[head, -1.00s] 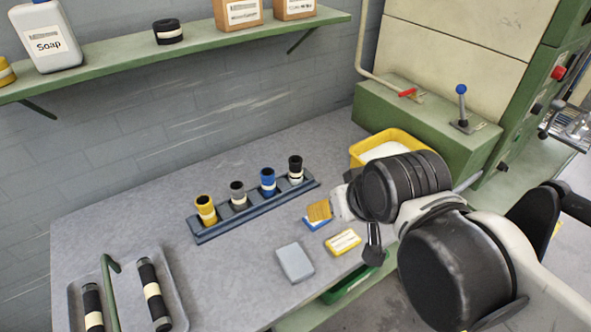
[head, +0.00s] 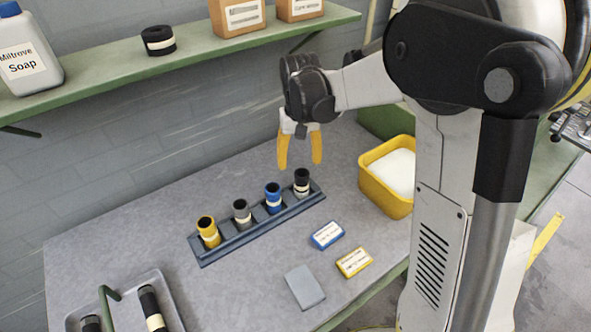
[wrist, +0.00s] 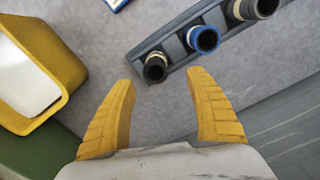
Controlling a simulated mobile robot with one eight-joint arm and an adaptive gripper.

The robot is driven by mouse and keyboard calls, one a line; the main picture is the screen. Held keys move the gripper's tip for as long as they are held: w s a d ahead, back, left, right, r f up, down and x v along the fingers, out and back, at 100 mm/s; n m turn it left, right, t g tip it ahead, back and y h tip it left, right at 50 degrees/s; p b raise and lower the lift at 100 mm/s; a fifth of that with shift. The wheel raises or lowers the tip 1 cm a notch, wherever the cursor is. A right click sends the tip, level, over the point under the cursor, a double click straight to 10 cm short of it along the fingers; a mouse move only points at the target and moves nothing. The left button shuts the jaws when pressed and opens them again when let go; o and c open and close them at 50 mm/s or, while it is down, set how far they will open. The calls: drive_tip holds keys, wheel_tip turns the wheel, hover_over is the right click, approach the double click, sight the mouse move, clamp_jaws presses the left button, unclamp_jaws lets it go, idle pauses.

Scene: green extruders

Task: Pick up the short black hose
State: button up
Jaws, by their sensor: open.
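A short black hose (head: 302,182) with a pale band stands upright in the right end of a dark blue rack (head: 250,236) on the grey bench. My gripper (head: 300,162) points down with its yellow fingers spread, just above the hose and apart from it in the head view. In the wrist view, the black hose (wrist: 155,67) shows its open top between and just beyond the fingertips (wrist: 160,78). Nothing is between the fingers. The blue hose (head: 272,198), grey hose (head: 242,213) and yellow hose (head: 208,232) stand in the same rack, to its left.
A yellow bin (head: 385,200) with white contents stands right of the rack. Blue (head: 327,235) and yellow (head: 353,262) boxes and a grey block (head: 305,287) lie in front. A tray (head: 172,300) holds longer black hoses. A green shelf (head: 200,48) runs above along the wall.

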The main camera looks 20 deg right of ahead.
sight(299, 174)
wheel_tip(299, 174, down, 5)
drive_tip(key=shift+s+f+b, duration=0.1)
drive_tip(key=shift+b, duration=0.85)
drive_tip(key=f+b, duration=0.2)
drive_tip(key=f, duration=0.3)
drive_tip(key=shift+d+f+b, duration=0.25)
drive_tip(key=shift+d+b, duration=0.15)
drive_tip(key=shift+r, duration=0.1)
clamp_jaws()
